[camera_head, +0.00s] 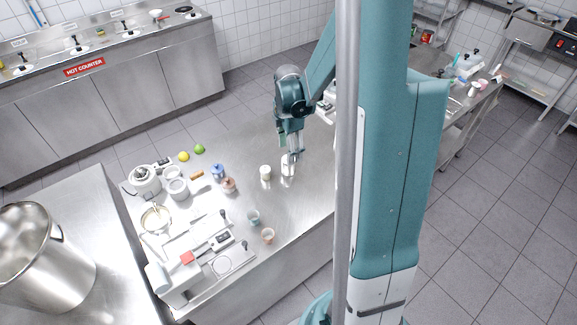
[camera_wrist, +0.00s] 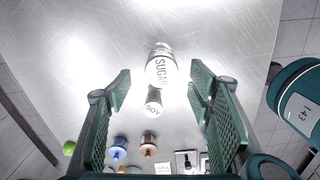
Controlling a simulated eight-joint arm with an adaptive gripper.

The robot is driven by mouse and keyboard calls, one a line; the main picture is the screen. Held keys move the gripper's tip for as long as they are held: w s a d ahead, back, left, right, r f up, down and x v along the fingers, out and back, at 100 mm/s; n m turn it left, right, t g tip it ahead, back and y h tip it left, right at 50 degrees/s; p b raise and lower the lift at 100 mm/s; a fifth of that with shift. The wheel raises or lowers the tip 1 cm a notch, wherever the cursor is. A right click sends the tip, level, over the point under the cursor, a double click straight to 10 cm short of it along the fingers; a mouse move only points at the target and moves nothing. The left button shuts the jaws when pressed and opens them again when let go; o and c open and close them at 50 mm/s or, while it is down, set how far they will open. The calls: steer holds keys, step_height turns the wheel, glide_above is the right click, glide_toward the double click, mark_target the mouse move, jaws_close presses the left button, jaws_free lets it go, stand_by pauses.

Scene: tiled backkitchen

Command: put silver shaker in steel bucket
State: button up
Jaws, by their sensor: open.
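The silver shaker, labelled SUGAR (camera_wrist: 160,68), stands on the steel worktable; in the head view it shows as a pale, shiny shape (camera_head: 287,169) just below my gripper (camera_head: 290,153). In the wrist view my gripper (camera_wrist: 160,84) is open, with its green pads on either side and the shaker between and beyond the tips. I see no contact. A large open steel vessel, apparently the steel bucket (camera_head: 62,272), stands on the counter at the lower left, far from my gripper. Its inside looks empty as far as it shows.
A SOY container (camera_wrist: 153,104) stands close beside the shaker, also visible in the head view (camera_head: 265,172). Blue (camera_head: 217,171) and copper (camera_head: 229,185) containers, bowls and utensils crowd the table's left. Cups (camera_head: 253,217) stand near the front edge.

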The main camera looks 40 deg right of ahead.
steer(key=shift+f, duration=1.15)
steer(key=shift+f, duration=0.1)
steer(key=shift+s+f, duration=0.15)
steer(key=shift+f, duration=2.35)
steer(key=c, duration=1.1)
steer(key=shift+r, duration=0.15)
steer(key=shift+r, duration=4.9)
